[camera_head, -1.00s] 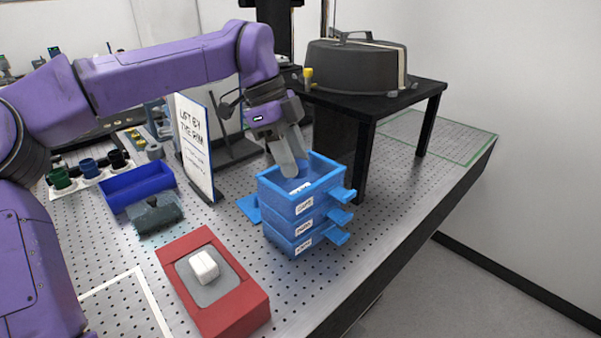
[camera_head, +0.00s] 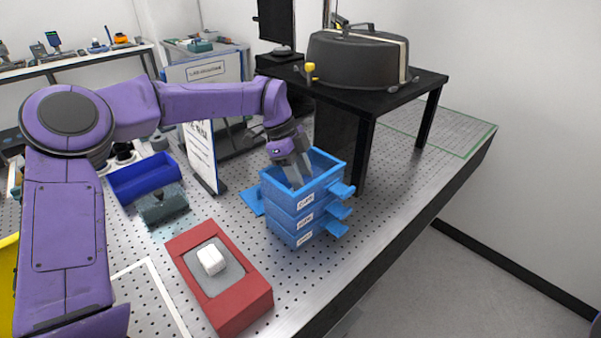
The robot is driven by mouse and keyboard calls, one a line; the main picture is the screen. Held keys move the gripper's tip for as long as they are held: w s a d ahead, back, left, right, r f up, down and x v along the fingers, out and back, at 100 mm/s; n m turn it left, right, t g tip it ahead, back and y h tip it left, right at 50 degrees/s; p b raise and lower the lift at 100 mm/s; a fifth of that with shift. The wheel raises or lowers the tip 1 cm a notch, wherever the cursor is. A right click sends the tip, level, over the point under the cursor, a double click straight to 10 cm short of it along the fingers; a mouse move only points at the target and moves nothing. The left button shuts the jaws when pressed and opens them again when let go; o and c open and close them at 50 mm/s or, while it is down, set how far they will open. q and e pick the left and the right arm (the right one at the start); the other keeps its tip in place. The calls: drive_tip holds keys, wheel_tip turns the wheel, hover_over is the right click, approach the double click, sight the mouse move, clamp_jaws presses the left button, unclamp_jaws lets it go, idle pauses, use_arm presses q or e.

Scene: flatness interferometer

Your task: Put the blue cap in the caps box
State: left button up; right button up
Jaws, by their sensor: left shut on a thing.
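My left gripper (camera_head: 296,173) points down into the top blue box (camera_head: 307,198) of a stack of blue boxes. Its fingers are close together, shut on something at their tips. The held piece, which I take to be the blue cap, is hidden between the fingers and the box walls. The top box has a white label on its front, too small to read surely. I cannot tell whether the fingertips touch the box floor. My right gripper is out of view.
A red block with a grey pad (camera_head: 232,300) and a white piece (camera_head: 211,259) stands in front. A dark blue tray (camera_head: 145,178) and a grey-green block (camera_head: 162,204) are left. A white sign (camera_head: 202,155) and a black table (camera_head: 372,105) stand behind. The bench's right side is clear.

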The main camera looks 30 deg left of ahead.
use_arm(q)
drive_tip(key=o, duration=1)
drive_tip(key=shift+f, duration=0.1)
drive_tip(key=b+v, duration=0.1)
drive_tip(key=v, duration=1.1)
